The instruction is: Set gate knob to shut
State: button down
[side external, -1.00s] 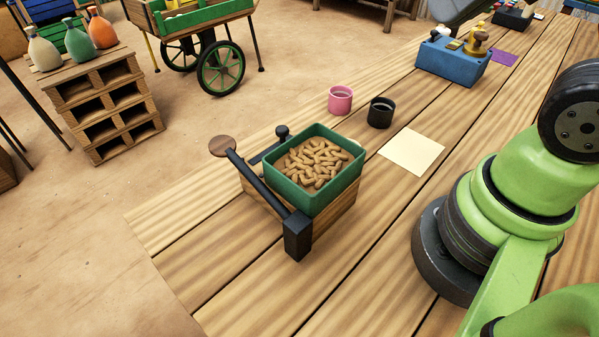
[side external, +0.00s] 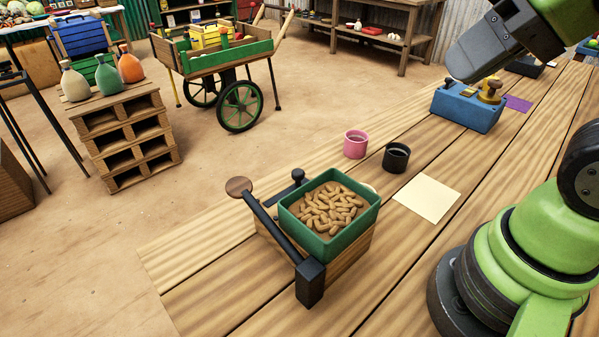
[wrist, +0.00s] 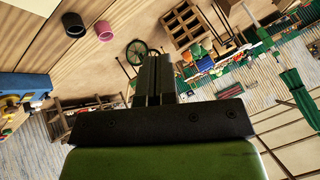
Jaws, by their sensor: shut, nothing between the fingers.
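A green bin (side external: 349,227) full of brown nut-like pieces sits on a wooden box (side external: 345,260) on the bench. A black lever (side external: 272,228) with a round wooden knob (side external: 239,187) runs along the bin's left side from a black block. A short black knob (side external: 298,175) stands behind the bin. I cannot tell which knob is the gate knob. My gripper (wrist: 153,78) has its two fingers together and empty in the wrist view. In the side view my gripper's grey end shows at the upper right, above and well apart from the bin; its fingertips are unclear there.
A pink cup (side external: 355,146) and a black cup (side external: 396,158) stand behind the bin. A pale paper square (side external: 427,198) lies right of it. A blue box (side external: 466,110) with brass-coloured parts stands farther back, under my gripper in the picture. The bench front is clear.

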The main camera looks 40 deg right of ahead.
jog(key=c, duration=1.8)
grip_release()
jog(key=shift+c, duration=0.2)
jog(key=o, duration=0.4)
jog(key=shift+w, duration=0.1)
jog(key=o, duration=0.3)
jog(key=shift+w+r, duration=0.1)
jog(key=shift+w, duration=0.2)
jog(key=shift+o, duration=0.9)
jog(key=w+g, duration=0.1)
jog(key=w, duration=0.1)
jog(key=w+m, duration=0.1)
jog(key=w, duration=0.1)
jog(key=w+g, duration=0.1)
jog(key=shift+w+a+m+g, duration=0.3)
jog(key=shift+w+a, duration=0.1)
jog(key=m+g+h, duration=0.2)
jog(key=m+g, duration=0.1)
jog(key=g, duration=0.2)
send_near(298, 172)
notch_tip(298, 172, down, 9)
jog(key=shift+s+f, duration=0.1)
grip_shut()
